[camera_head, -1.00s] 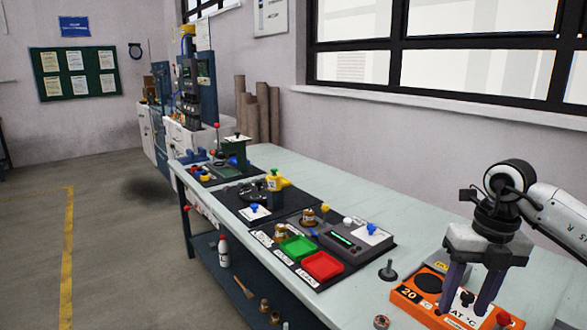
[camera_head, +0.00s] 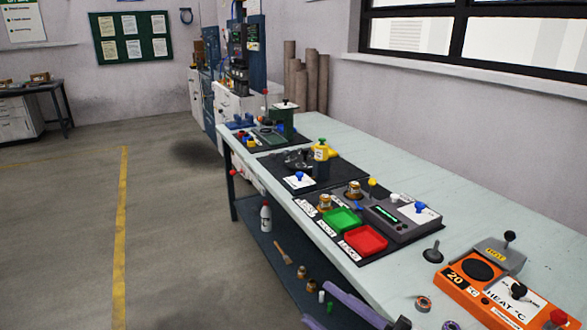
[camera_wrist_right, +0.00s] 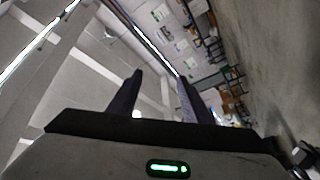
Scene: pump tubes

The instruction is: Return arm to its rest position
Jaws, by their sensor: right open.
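My right gripper (camera_head: 318,305) shows at the bottom edge of the head view, with its purple fingers pointing left, low in front of the workbench. Most of my right arm is cut off by the frame. In the right wrist view the two dark fingers (camera_wrist_right: 158,88) stand apart with nothing held between them. Behind them the room appears tilted. My left gripper is not in view.
The long workbench (camera_head: 455,222) carries an orange heater (camera_head: 497,290), a green tray (camera_head: 342,221), a red tray (camera_head: 365,241) and a grey device (camera_head: 396,223). A lower shelf (camera_head: 268,240) holds a white bottle (camera_head: 266,217). The floor at left is open.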

